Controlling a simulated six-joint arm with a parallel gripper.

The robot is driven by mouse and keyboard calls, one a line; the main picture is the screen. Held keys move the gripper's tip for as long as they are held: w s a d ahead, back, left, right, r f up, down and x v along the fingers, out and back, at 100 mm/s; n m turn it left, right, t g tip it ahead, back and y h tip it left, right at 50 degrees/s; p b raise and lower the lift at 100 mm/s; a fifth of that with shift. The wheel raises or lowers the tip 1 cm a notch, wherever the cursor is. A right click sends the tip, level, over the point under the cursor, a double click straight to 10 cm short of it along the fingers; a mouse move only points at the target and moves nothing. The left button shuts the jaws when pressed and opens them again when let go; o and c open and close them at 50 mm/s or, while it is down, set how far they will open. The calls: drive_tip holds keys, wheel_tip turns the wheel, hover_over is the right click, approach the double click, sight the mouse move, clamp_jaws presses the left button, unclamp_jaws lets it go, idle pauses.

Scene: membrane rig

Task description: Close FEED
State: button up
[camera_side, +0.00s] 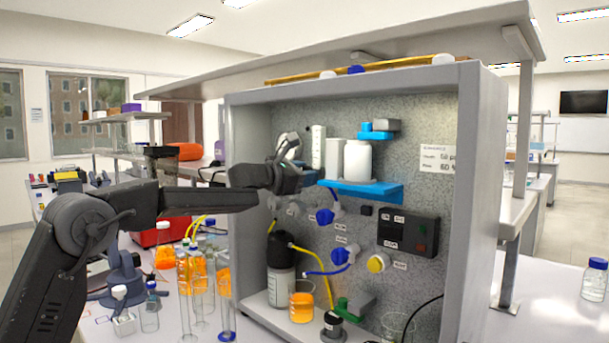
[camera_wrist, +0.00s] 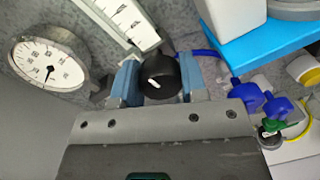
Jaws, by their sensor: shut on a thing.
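My gripper (camera_wrist: 158,80) has its blue-padded fingers on either side of a round black knob (camera_wrist: 160,73) and is shut on it. No FEED label can be read here, so I cannot tell from lettering whether this knob is FEED. In the side view my gripper (camera_side: 287,177) is at the upper left of the rig's back panel, and the knob is hidden behind it.
A round dial gauge (camera_wrist: 49,68) and a white scaled tube (camera_wrist: 122,20) are close to the fingers. A blue shelf (camera_side: 370,191) carries a white bottle (camera_side: 357,161) to the right. Blue valve handles (camera_side: 325,216) and a control box (camera_side: 408,233) are lower on the panel.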

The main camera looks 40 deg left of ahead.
drive_tip(key=shift+d+m, duration=0.1)
drive_tip(key=shift+m, duration=0.4)
drive_tip(key=o, duration=0.9)
drive_tip(key=shift+s, duration=0.1)
drive_tip(key=s+a, duration=0.1)
drive_tip(key=s, duration=1.2)
drive_tip(key=shift+s+a+r, duration=0.2)
drive_tip(key=shift+s+r, duration=0.1)
